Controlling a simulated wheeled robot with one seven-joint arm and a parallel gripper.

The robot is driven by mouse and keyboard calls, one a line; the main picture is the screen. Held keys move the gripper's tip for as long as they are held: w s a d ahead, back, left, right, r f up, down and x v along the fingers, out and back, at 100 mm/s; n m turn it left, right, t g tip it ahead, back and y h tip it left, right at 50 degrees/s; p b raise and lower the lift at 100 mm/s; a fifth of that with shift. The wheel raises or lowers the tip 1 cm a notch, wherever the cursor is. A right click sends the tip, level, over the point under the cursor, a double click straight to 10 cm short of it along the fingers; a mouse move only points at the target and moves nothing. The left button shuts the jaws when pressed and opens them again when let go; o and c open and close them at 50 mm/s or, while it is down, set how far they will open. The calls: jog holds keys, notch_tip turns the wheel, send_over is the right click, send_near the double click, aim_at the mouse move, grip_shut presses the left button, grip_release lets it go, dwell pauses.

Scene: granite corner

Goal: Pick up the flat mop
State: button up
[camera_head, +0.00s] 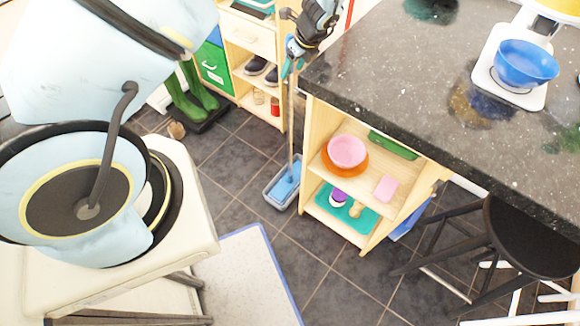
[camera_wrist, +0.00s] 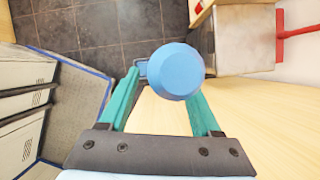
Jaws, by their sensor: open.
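The flat mop stands upright on the dark tiled floor, its blue-grey head (camera_head: 283,187) beside the left end of the wooden counter shelf. Its thin handle (camera_head: 291,125) rises to my gripper (camera_head: 291,62), at about counter height. In the wrist view, a round blue end (camera_wrist: 175,72), apparently the handle's top, shows between the teal fingers of my gripper (camera_wrist: 163,92). The fingers are apart, one on each side of it. The round end hides most of the mop below and the right fingertip, so I cannot tell whether either finger touches the handle.
The dark speckled countertop (camera_head: 400,85) is close to the right of my gripper. The shelf below holds a pink bowl (camera_head: 347,151). Behind stand a wooden shoe cabinet (camera_head: 247,38) and green boots (camera_head: 190,95). A black stool (camera_head: 530,235) stands at the right. A grey mat (camera_head: 245,275) lies in front.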

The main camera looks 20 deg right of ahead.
aim_at(290, 77)
jog(key=shift+d+p+x, duration=0.2)
jog(key=shift+p+x, duration=1.05)
jog(key=shift+x, duration=1.4)
jog(key=shift+s, duration=0.15)
jog(key=shift+c, duration=0.2)
grip_shut()
